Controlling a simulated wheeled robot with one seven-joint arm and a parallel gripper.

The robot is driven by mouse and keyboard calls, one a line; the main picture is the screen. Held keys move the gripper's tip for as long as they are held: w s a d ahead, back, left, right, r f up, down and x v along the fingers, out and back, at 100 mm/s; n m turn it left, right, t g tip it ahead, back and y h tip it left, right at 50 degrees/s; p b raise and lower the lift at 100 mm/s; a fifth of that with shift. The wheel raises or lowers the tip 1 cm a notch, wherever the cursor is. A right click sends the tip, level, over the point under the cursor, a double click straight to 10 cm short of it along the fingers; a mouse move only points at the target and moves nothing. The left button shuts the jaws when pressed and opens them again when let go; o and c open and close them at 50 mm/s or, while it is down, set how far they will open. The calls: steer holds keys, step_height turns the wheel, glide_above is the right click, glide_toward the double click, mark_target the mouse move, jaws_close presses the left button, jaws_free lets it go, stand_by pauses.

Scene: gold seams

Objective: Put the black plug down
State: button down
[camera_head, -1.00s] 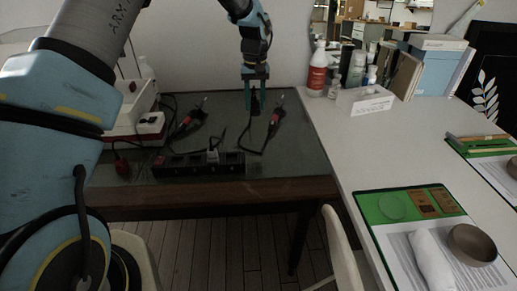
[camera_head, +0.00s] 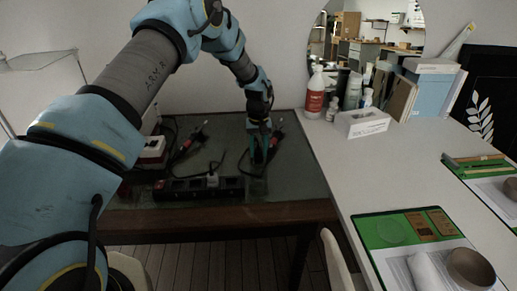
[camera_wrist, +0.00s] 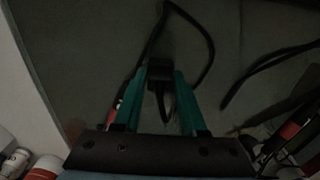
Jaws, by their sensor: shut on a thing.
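My gripper (camera_head: 258,158) is over the right part of the dark worktable, to the right of the power strip's end. In the wrist view its two teal fingers (camera_wrist: 161,78) are closed on the black plug (camera_wrist: 159,73), with the cord looping beyond it. In the head view the plug is mostly hidden by the fingers and hard to make out. I cannot tell whether it touches the tabletop. The black power strip (camera_head: 178,190) lies along the table's front edge, with a white plug (camera_head: 212,181) in one socket.
Red-handled tools with cords (camera_head: 187,146) lie on the dark table (camera_head: 290,180), one close to my gripper's right. A white and red unit (camera_head: 152,150) stands at the left. A white table (camera_head: 345,165) with bottles and a box (camera_head: 362,123) adjoins on the right.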

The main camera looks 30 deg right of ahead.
mark_target(258, 149)
steer(key=shift+f+b, duration=0.35)
steer(key=shift+f, duration=0.1)
steer(key=shift+f, duration=0.2)
steer(key=shift+c, duration=2.3)
jaws_free()
steer(key=shift+r, duration=0.1)
step_height(258, 149, up, 13)
steer(key=b, duration=0.2)
